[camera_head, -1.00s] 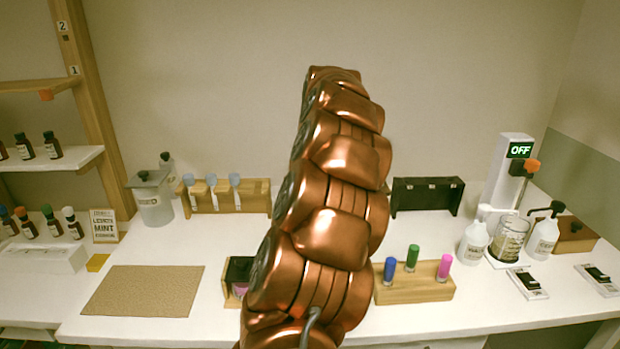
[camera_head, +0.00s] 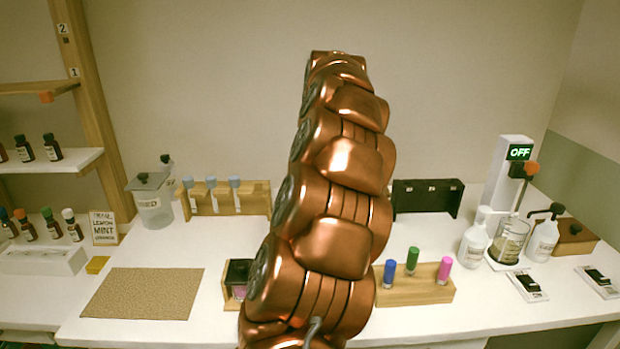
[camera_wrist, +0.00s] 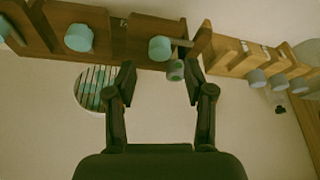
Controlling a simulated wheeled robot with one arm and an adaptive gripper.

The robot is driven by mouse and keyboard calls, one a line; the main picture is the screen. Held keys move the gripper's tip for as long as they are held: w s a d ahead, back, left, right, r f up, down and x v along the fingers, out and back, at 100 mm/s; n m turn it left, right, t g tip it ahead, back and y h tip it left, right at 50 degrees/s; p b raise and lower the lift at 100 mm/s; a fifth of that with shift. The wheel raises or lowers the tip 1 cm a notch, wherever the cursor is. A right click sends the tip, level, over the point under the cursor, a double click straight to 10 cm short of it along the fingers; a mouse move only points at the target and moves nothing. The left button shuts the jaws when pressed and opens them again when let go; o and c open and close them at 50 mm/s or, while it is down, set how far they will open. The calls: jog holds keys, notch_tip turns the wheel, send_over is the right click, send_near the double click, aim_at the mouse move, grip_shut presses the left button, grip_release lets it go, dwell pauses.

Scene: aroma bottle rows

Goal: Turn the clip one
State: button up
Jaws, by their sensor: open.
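My gripper (camera_wrist: 160,88) shows in the wrist view with its two dark fingers apart. Between and just beyond the fingertips is a small grey-green cylindrical piece (camera_wrist: 175,70) with a short bar at its top; it may be the clip, but I cannot tell. It is close to the fingertips, and I cannot tell whether either touches it. A teal round cap (camera_wrist: 160,48) is just behind it, on a wooden rack (camera_wrist: 130,50). In the head view my arm stands in the middle and hides my gripper. No part there is clearly marked as clip one.
More teal caps (camera_wrist: 78,37) line the wooden rails, and a round slatted disc (camera_wrist: 92,88) lies left of my fingers. In the head view, a rack with blue-capped pieces (camera_head: 230,203), a bottle block (camera_head: 415,292) and a brown mat (camera_head: 143,293) are on the white table.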

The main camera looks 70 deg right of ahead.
jog(key=v, duration=0.8)
jog(key=shift+r, duration=0.1)
dwell(0.3)
